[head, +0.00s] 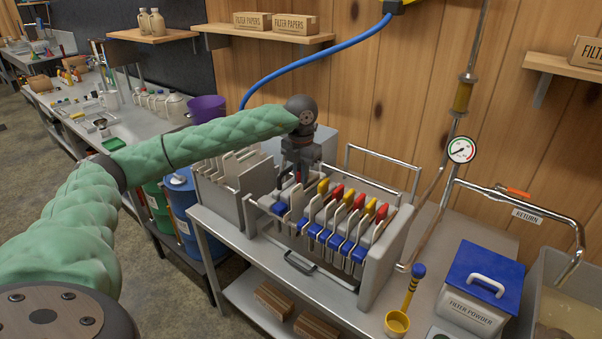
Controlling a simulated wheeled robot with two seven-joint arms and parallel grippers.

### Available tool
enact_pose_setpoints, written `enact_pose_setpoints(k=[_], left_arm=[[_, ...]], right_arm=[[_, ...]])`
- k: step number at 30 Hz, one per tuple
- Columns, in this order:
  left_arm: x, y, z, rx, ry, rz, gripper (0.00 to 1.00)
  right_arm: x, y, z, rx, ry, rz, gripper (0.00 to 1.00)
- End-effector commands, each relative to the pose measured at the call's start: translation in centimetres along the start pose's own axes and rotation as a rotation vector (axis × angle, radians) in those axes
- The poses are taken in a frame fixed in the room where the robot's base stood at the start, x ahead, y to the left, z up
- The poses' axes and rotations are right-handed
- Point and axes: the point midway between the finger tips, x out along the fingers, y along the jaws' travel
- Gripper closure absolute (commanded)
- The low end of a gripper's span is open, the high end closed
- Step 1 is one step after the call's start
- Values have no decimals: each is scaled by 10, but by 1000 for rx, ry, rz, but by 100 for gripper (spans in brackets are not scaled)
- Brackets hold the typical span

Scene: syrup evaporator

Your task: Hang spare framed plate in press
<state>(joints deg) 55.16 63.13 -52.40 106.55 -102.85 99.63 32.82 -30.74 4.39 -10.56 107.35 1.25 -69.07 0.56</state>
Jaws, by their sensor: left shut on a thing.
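The filter press (378,262) stands on a metal bench, with several upright plates hanging in a row and blue, red and yellow tabs along them. My left gripper (292,180) reaches in from the left over the press's left end, pointing down. It is shut on a framed plate (280,208) with a blue tab at its front, at the left end of the row. The gripper hides part of the plate's top, and I cannot tell whether the plate rests on the rails. My right gripper is out of view.
A grey rack (222,190) of pale plates stands just left of the press. A yellow scoop (398,322) and a blue-lidded filter powder box (480,282) stand to the right. A return pipe (530,212) with a gauge (461,150) rises behind.

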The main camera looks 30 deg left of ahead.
Motion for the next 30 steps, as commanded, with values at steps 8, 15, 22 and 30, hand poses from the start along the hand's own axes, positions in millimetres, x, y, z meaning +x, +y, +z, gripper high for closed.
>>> enact_pose_setpoints(k=[8,15,22,30], left_arm=[[9,0,0,0,-2,0,100],[9,0,0,0,-2,0,84],[9,0,0,0,-1,0,62],[11,1,0,-1,1,1,49]], right_arm=[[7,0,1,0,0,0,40],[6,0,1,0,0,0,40],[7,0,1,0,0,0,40],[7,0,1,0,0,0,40]])
